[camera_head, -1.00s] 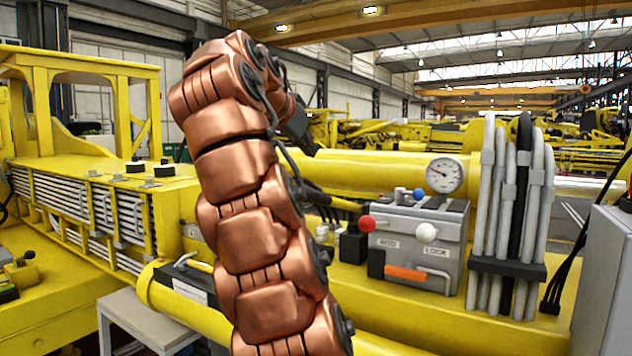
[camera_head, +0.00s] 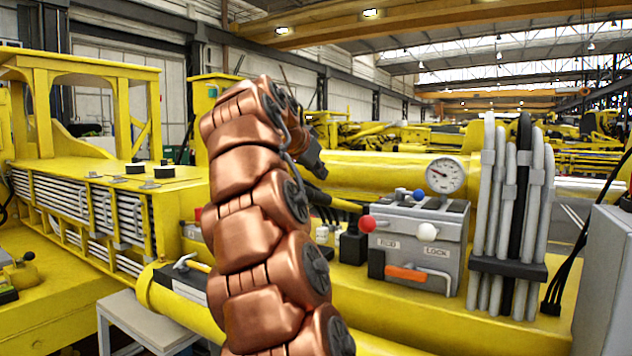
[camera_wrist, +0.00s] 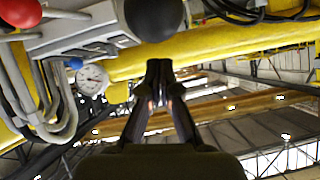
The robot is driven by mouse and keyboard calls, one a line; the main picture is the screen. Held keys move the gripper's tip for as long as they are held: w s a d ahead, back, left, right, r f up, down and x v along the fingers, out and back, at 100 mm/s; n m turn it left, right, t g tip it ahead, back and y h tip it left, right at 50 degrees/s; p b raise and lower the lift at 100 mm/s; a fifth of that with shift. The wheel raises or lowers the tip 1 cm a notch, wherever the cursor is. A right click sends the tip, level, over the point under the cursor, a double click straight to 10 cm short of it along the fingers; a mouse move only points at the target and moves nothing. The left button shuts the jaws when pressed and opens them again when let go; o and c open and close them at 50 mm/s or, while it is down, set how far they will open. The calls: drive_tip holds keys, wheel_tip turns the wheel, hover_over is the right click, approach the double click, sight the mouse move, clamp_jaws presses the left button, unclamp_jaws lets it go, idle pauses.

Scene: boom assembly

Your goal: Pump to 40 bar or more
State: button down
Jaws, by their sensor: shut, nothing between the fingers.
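The pressure gauge (camera_head: 445,175) has a white dial on top of the grey valve block (camera_head: 415,250); its needle points up-left, and the numbers are too small to read. The block carries a red ball knob (camera_head: 368,224), a white ball knob (camera_head: 427,232), a blue ball (camera_head: 418,195) and an orange handle (camera_head: 405,273). My gripper (camera_head: 322,174) is left of the block, shut and empty. In the wrist view its fingers (camera_wrist: 159,68) are together, close to a large dark ball (camera_wrist: 152,16); I cannot tell whether they touch. The gauge also shows there (camera_wrist: 92,80).
Grey and black hoses (camera_head: 510,215) stand right of the block. A grey cabinet (camera_head: 605,280) is at the right edge. A yellow boom tube (camera_head: 375,172) runs behind, and a yellow frame (camera_head: 165,220) is at left. A grey stand (camera_head: 140,318) is low left.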

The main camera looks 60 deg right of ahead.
drive_tip(key=shift+w+a+f+p, duration=0.1)
drive_tip(key=shift+a+f+p, duration=0.05)
drive_tip(key=shift+f, duration=0.4)
drive_tip(key=shift+w+a+f+p, duration=0.1)
drive_tip(key=shift+a+f+p, duration=0.05)
drive_tip(key=shift+f, duration=0.35)
drive_tip(key=shift+f, duration=0.15)
